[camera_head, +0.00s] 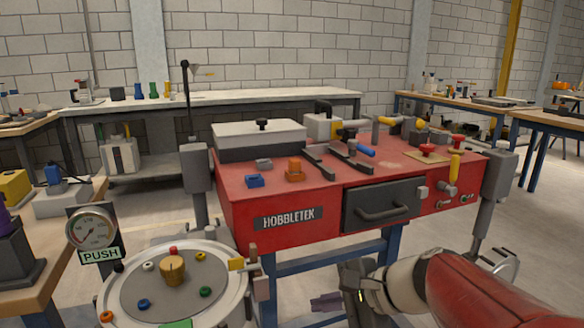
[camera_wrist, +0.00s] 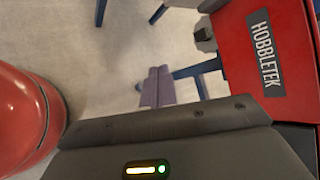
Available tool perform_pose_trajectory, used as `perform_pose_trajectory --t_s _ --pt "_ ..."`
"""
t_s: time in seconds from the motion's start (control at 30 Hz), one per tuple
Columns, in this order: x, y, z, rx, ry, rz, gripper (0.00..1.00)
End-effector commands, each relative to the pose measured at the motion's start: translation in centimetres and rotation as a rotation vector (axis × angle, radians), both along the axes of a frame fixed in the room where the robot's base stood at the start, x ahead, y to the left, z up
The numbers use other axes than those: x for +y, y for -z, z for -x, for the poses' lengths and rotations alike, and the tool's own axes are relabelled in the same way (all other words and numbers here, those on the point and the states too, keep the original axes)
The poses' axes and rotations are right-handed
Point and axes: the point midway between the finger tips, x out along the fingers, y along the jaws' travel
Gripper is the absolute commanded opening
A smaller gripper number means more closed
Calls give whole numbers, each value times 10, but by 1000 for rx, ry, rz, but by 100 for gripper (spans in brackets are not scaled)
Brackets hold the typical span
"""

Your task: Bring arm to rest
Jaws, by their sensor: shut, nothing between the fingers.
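My arm (camera_head: 470,290), red and white, reaches in from the lower right of the head view. My gripper (camera_head: 314,303) is low in front of the red Hobbletek machine (camera_head: 290,218), below its drawer and apart from it. In the wrist view my gripper's two purple-grey fingers (camera_wrist: 158,72) lie side by side, shut with nothing between them. The floor shows behind them. The machine's red side and name plate (camera_wrist: 266,45) show at the right of the wrist view.
A round drum (camera_head: 190,255) with coloured knobs and a PUSH gauge (camera_head: 92,228) stand at the lower left. The machine's blue legs (camera_head: 385,250) are close behind my gripper. A wooden bench (camera_head: 60,255) is at the left edge. Open floor (camera_head: 535,240) lies at the right.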

Motion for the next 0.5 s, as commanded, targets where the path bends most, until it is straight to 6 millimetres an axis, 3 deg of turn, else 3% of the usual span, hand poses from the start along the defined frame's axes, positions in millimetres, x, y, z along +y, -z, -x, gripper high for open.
perform_pose_trajectory --t_s 0.03,0.2,0.33,0.5 --pt "1 9 24 -47 -93 147 0" --pt "-29 32 83 -210 -398 622 0" --pt "-60 36 109 -328 -593 915 0" --pt "-88 33 122 -425 -748 1145 0"
